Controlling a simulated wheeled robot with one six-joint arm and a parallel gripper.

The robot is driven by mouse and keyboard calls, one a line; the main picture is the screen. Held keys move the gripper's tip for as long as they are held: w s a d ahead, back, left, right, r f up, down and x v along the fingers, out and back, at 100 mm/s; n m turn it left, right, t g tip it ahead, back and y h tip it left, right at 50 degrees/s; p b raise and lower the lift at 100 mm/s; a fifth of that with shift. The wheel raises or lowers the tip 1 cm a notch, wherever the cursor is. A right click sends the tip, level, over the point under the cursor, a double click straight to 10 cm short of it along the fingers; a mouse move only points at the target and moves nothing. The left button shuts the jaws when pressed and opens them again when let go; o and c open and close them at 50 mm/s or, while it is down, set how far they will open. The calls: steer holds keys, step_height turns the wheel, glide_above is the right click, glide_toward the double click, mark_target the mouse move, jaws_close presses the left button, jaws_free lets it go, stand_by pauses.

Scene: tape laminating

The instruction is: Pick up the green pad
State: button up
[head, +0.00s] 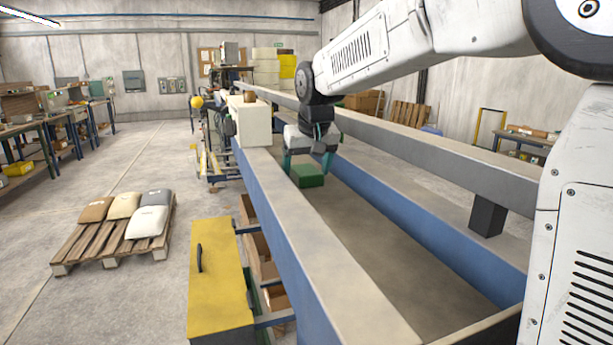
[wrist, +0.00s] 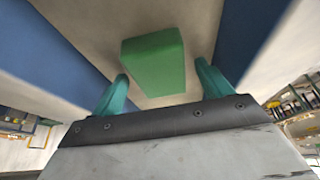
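The green pad (head: 308,175) is a small block on the beige bed between the blue side rails in the head view. In the wrist view the green pad (wrist: 154,62) lies ahead of my gripper, its near end close to the line between the fingers. My gripper (head: 308,163) has teal fingers and hangs just above the pad in the head view. In the wrist view my gripper (wrist: 162,88) is open, one teal finger on each side, with gaps to the pad. I cannot tell the exact height of the fingertips above the pad.
The long blue rails (head: 285,225) flank the bed (head: 385,240) on both sides. A cream box (head: 252,122) stands on the left rail beyond the pad. A yellow cabinet (head: 217,285) and a pallet with sacks (head: 100,245) stand on the floor at left.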

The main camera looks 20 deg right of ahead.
mark_target(307, 170)
steer(key=c, duration=0.9)
step_height(307, 170, up, 10)
steer(key=shift+r, duration=0.25)
steer(key=shift+o, duration=0.6)
